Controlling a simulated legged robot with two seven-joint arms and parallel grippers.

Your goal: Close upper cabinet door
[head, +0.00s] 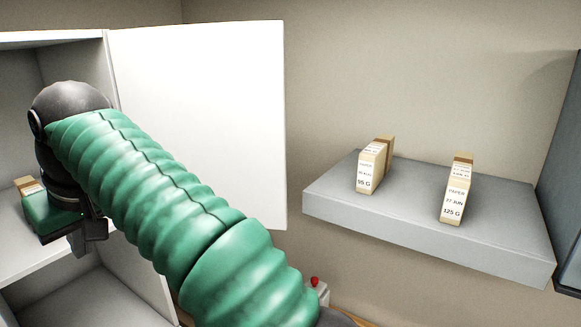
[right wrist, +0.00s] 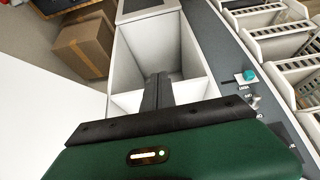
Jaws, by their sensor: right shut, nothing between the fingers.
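The upper cabinet door (head: 215,90) is a plain white panel. It stands open, swung out from the right side of the cabinet (head: 50,40) at the left of the head view. My right arm crosses in front of the door and hides part of it. My right gripper (head: 92,240) is at the open cabinet front, left of the door. In the right wrist view its fingers (right wrist: 158,85) are together and empty. A white panel, probably the door, fills the left of that view. I cannot tell whether the gripper touches anything. My left gripper is not in view.
A tan packet (head: 28,186) sits inside the cabinet. A grey wall shelf (head: 415,205) to the right holds two labelled paper packets (head: 372,165) (head: 457,190).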

